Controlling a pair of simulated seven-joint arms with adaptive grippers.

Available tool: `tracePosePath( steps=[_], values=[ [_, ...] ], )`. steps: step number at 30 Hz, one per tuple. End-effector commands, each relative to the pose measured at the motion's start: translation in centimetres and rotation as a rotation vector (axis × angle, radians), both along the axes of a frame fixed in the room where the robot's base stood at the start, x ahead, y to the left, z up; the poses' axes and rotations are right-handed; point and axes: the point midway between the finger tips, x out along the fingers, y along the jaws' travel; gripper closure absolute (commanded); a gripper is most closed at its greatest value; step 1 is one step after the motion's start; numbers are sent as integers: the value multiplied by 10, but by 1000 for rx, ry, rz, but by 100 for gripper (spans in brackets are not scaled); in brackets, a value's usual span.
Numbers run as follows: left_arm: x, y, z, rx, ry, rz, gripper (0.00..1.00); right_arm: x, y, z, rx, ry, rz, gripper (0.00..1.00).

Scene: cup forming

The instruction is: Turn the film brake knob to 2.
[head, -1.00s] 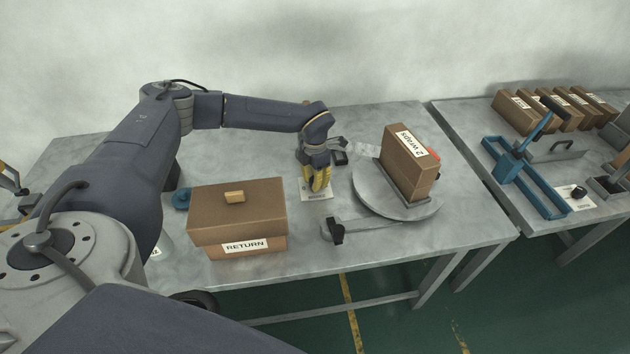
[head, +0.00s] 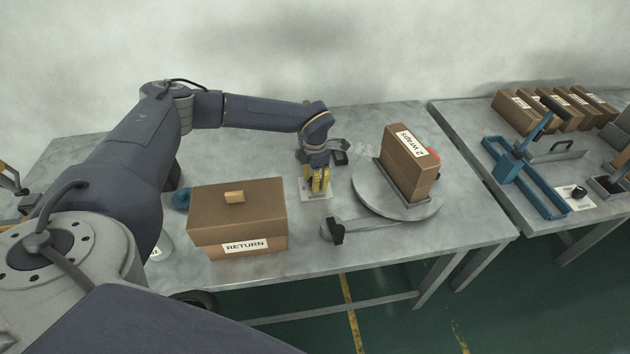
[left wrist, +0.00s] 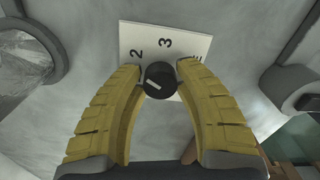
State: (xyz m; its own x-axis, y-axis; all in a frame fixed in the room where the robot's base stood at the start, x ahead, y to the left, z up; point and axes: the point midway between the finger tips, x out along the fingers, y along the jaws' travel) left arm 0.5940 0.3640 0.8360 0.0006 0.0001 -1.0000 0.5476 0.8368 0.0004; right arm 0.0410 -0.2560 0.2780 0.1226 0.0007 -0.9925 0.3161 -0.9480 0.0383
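The film brake knob (left wrist: 160,80) is black and round with a white pointer mark, seen in the left wrist view. It sits at the lower edge of a white plate (left wrist: 180,45) printed with 2, 3 and another mark partly hidden by a finger. The white pointer slants to the upper left, roughly toward the 2 side. My left gripper (left wrist: 160,70) has its yellow fingertips on either side of the knob, seemingly against it. In the head view my left gripper (head: 319,188) points down over the plate (head: 316,196), and the knob is hidden. My right gripper is not in view.
A brown RETURN box (head: 238,215) stands left of the gripper. A turntable (head: 366,187) with a brown "2 wraps" box (head: 408,165) is to the right. A grey arm with a black knob (head: 334,230) lies in front. A second table holds a blue fixture (head: 525,175).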

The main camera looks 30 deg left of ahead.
Motion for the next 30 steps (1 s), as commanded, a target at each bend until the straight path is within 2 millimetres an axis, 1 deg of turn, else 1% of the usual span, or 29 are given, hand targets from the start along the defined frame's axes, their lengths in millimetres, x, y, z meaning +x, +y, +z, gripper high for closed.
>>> tracePosePath(
  steps=[1,5,6,11,13,17,20,30],
  values=[
    [0,0,0,0,0,0,61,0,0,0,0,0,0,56],
    [0,0,0,0,0,0,46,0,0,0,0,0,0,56],
    [0,0,0,0,0,0,44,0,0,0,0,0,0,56],
    [0,0,0,0,0,0,44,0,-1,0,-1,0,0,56],
    [0,0,0,0,0,0,44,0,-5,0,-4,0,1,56],
    [0,0,8,0,0,1,44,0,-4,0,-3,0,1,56],
    [1,0,20,-1,-3,0,44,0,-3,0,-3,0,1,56],
    [0,0,79,0,-2,1,44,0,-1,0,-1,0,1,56]
  ],
)
